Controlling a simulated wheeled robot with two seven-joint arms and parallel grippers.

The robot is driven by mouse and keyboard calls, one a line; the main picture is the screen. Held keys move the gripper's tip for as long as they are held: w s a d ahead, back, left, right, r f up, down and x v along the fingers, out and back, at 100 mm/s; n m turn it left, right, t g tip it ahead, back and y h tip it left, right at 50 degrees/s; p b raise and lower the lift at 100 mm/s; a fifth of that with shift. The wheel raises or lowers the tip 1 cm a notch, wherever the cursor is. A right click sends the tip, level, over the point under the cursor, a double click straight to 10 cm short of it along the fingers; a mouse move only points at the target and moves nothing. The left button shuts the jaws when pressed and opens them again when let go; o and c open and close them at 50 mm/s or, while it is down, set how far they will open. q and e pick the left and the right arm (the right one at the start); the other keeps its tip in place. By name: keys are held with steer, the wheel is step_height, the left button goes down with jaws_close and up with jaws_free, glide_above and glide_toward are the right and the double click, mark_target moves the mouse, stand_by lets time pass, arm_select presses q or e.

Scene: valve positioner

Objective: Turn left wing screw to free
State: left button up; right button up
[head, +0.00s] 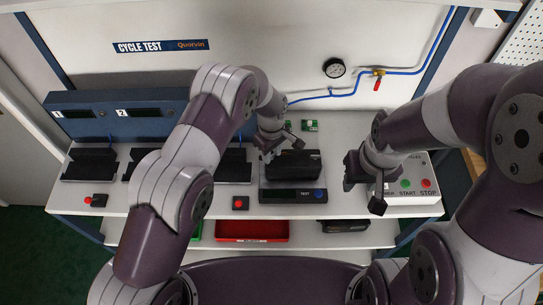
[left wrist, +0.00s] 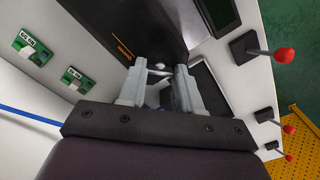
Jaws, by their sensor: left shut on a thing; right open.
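A black device (head: 300,163) sits on the test station with the TEST label (head: 292,196) at the centre of the bench. In the left wrist view its dark body with orange lettering (left wrist: 110,30) fills the upper middle. My left gripper (head: 270,155) reaches down at the device's left end. In the left wrist view its grey fingers (left wrist: 162,75) are closed around a small pale metal part, the left wing screw, mostly hidden between them. My right gripper (head: 365,192) is open and empty, above the bench beside the START/STOP panel (head: 418,185).
Empty black cradles (head: 90,165) stand at the left below a blue two-channel unit (head: 75,117). Red-knobbed levers (left wrist: 285,55) line the bench edge. Small green boards (head: 310,126) lie behind the device. A red bin (head: 252,231) is on the lower shelf. A gauge (head: 334,68) hangs on the back wall.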

arm_select(q)
steer(key=n+b, duration=0.2)
steer(key=n, duration=0.2)
steer(key=shift+w+b, duration=0.1)
steer(key=shift+b, duration=0.25)
steer(key=n+b, duration=0.1)
steer(key=n, duration=0.4)
steer(key=shift+r+b, duration=0.1)
steer(key=shift+b, duration=0.3)
steer(key=shift+n, duration=0.3)
steer(key=o, duration=1.1)
steer(key=shift+c, duration=0.2)
step_height(320, 180, up, 7)
steer(key=b, duration=0.2)
steer(key=shift+r+b, duration=0.15)
steer(key=shift+b, duration=0.15)
step_height(320, 180, up, 5)
steer(key=p, duration=0.2)
glide_above(272, 155)
steer(key=shift+r+p, duration=0.2)
steer(key=shift+p, duration=0.15)
